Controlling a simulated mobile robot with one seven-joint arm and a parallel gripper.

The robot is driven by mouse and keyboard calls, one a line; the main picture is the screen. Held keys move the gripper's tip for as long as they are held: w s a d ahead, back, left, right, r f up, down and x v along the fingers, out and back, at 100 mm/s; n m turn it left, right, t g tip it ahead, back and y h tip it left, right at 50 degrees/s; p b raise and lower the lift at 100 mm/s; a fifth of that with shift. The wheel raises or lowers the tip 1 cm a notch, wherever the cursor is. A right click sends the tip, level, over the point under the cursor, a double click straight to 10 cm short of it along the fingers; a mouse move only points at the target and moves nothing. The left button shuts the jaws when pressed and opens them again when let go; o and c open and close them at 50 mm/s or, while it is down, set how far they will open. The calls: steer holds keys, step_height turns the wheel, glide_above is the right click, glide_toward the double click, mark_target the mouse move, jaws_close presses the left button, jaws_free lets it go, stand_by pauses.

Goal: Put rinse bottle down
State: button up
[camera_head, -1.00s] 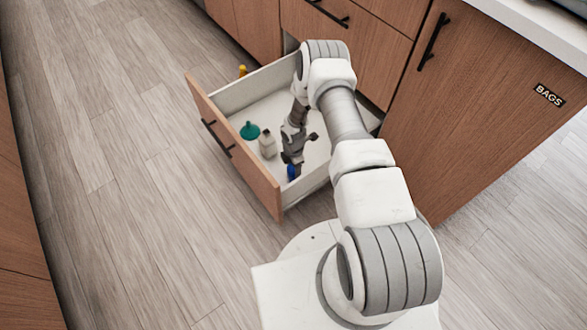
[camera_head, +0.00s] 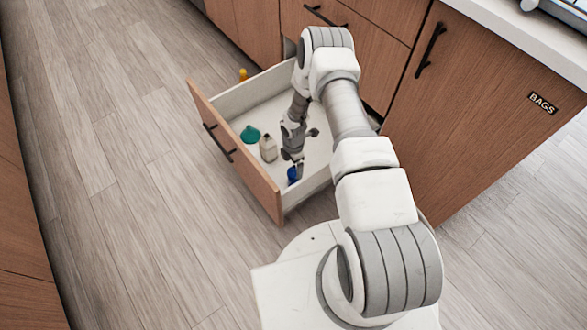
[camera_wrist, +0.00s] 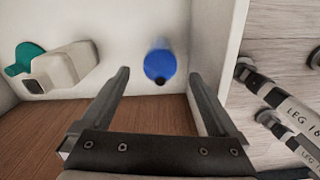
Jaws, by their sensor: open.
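A small blue bottle (camera_head: 292,175), which I take to be the rinse bottle, stands in the open drawer (camera_head: 256,92) near its front right corner. The wrist view looks down on the blue bottle (camera_wrist: 159,64) and its dark tip. My gripper (camera_wrist: 159,76) is open there, with one finger on each side of the bottle's near end. A gap shows between the bottle and each finger. In the head view my gripper (camera_head: 296,164) is low inside the drawer and partly covers the bottle. I cannot tell if its base touches the drawer floor.
A yellow object (camera_head: 243,75) shows at the drawer's far left corner. The drawer walls are close to my gripper. A cabinet (camera_head: 470,110) stands right.

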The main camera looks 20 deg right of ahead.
step_height(320, 180, up, 7)
steer(key=shift+r+p, duration=0.1)
steer(key=shift+p, duration=0.85)
step_height(320, 180, up, 35)
steer(key=w+d+m+t+h, duration=0.2)
steer(key=d+m, duration=0.1)
steer(key=m, duration=0.6)
steer(key=s+a+r+m+t, duration=0.15)
steer(key=s+r+m, duration=0.45)
steer(key=s+r, duration=0.7)
steer(key=s+a+r+m+t+y, duration=0.2)
steer(key=s+r+m, duration=0.3)
steer(key=s, duration=0.7)
step_height(320, 180, up, 2)
steer(key=shift+s+a+r+m, duration=0.1)
steer(key=shift+s+a+m, duration=0.05)
steer(key=shift+s+m, duration=0.2)
